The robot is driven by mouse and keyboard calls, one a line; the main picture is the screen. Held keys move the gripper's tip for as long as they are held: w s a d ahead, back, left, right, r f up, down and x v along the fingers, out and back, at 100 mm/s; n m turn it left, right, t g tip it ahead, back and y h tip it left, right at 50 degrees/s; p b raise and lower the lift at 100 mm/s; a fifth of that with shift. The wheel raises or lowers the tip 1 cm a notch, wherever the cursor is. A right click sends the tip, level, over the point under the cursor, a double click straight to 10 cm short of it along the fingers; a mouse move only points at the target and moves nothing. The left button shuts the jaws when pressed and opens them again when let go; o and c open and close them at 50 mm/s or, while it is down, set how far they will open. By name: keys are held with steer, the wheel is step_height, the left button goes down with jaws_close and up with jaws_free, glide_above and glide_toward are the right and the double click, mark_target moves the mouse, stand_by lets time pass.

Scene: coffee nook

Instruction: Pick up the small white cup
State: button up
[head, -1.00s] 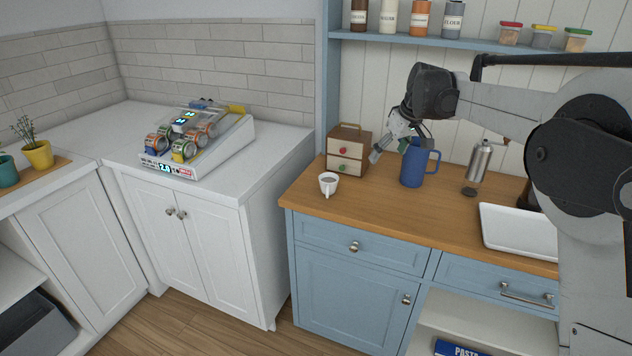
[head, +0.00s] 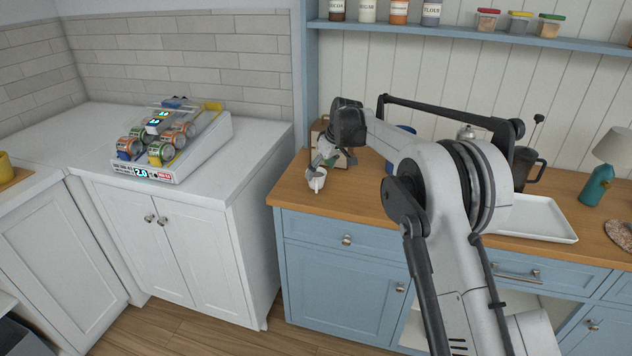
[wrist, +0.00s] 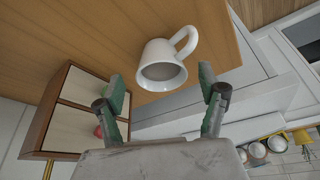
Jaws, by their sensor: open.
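The small white cup (head: 316,182) stands near the front left corner of the wooden counter. In the wrist view the white cup (wrist: 160,66) shows its open mouth and a handle at the upper right. My gripper (head: 322,166) is just behind and above the cup in the head view and partly overlaps it. The cup lies a little beyond the fingertips, and no contact shows.
A small wooden drawer box (wrist: 82,105) stands close beside the gripper. A blue pitcher (head: 402,131) is mostly hidden behind my arm. A white tray (head: 540,218) lies to the right. The counter's front and left edges are near the cup. A can rack (head: 205,140) stands on the white counter.

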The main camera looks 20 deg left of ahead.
mark_target(315, 179)
steer(key=shift+a+x, duration=0.1)
steer(key=shift+x, duration=1.45)
steer(key=shift+a+x, duration=0.15)
steer(key=shift+x, duration=1.4)
steer(key=shift+w+r, duration=0.1)
steer(key=c, duration=1.6)
